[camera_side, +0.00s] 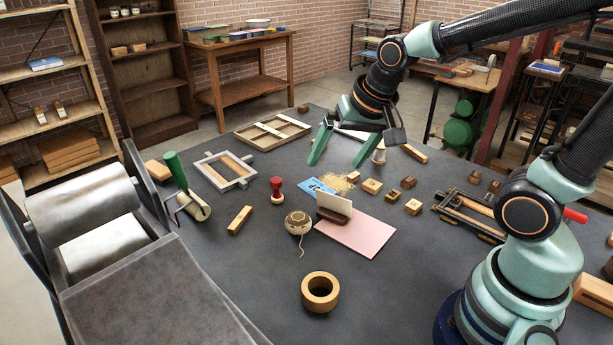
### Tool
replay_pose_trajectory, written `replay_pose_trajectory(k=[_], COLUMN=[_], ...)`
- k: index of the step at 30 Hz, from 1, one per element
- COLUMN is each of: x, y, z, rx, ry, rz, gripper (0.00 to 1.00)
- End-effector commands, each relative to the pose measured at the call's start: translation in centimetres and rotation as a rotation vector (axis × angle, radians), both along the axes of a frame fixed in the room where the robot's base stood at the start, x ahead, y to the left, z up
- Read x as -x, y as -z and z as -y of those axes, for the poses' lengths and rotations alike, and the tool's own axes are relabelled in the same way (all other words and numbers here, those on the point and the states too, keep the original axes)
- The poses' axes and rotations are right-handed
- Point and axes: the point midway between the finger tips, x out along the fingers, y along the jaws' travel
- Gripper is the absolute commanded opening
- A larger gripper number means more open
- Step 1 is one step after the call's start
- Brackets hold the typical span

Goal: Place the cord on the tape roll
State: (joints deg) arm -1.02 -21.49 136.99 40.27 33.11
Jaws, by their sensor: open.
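The cord (298,222) is a small cream ball with a brown top and a loose tail hanging toward the front. It sits near the middle of the dark table, just left of a pink sheet. The tape roll (320,306) is a tan ring lying flat in front of the cord, with its hole facing up and nothing on it. My gripper (336,164) has green fingers spread wide and pointing down. It is open and empty, above the table and behind the cord, apart from both things.
A card in a brown holder (334,208) stands close to the cord's right, by the pink sheet (360,233). A red-handled stamp (277,190) stands behind the cord. A roller press (85,215) fills the left. Small wooden blocks (413,207) lie right. Table around the tape roll is clear.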

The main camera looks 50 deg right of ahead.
Motion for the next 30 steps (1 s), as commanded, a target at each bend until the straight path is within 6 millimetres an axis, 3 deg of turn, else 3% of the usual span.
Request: replay_pose_trajectory(k=[4,12,30], x=[2.7,5.3,4.7], y=[-2.6,-4.1,-3.7], z=[0.3,0.6,0.5], rx=[0.123,0.248,0.282], ry=[-0.248,-0.487,-0.573], rz=[0.044,0.068,0.053], gripper=[1.00,1.00,1.00])
